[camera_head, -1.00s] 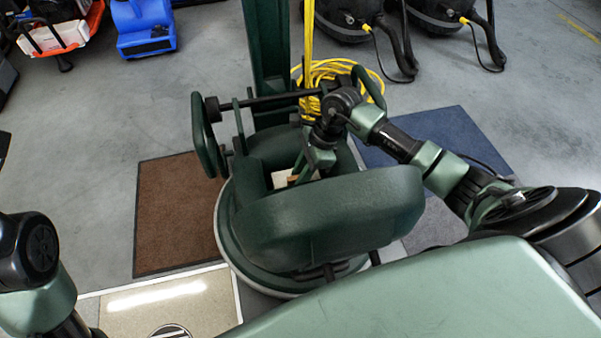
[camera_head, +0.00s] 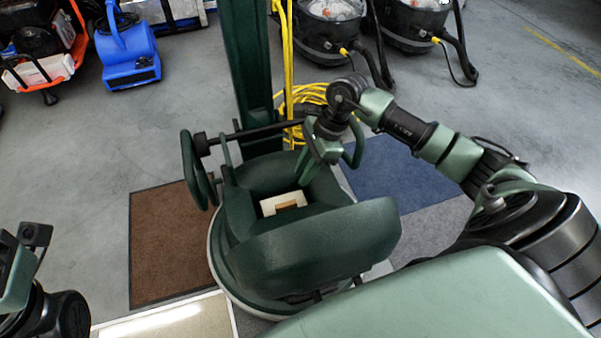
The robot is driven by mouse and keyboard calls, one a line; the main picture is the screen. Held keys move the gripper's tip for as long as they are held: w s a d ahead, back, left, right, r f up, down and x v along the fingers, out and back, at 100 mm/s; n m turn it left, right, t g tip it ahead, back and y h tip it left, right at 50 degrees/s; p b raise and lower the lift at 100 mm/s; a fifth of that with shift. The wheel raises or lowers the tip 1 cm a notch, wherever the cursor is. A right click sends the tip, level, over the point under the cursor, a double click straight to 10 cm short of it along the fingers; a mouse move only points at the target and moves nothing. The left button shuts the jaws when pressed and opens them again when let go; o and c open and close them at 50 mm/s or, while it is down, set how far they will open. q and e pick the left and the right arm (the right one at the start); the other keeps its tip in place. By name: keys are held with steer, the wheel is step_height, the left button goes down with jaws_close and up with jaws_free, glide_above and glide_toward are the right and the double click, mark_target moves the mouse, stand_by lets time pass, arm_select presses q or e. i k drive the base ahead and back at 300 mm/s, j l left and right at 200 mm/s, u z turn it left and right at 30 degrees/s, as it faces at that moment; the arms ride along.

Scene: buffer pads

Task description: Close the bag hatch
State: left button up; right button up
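A dark green floor machine stands in front of me. Its rounded green bag hatch (camera_head: 325,240) is tilted outward toward me, leaving the compartment (camera_head: 240,205) open at the top. A white piece with a tan centre (camera_head: 284,203) shows inside. My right gripper (camera_head: 308,172) points down above the compartment's right side, behind the hatch. Its fingers are small and dark against the green, so their opening and any contact cannot be told. Part of my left arm's end (camera_head: 20,268) shows at the lower left, away from the machine; its fingers are not clear.
The machine's green column (camera_head: 252,75) and handle bars rise behind the compartment. Yellow cable (camera_head: 312,95) hangs beside the column. A brown mat (camera_head: 160,245) and a blue mat (camera_head: 410,170) flank it. A blue blower (camera_head: 128,55) and black vacuums (camera_head: 330,30) stand farther back.

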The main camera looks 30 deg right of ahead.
mark_target(308, 254)
steer(key=k+l, duration=0.8)
steer(key=k, duration=0.05)
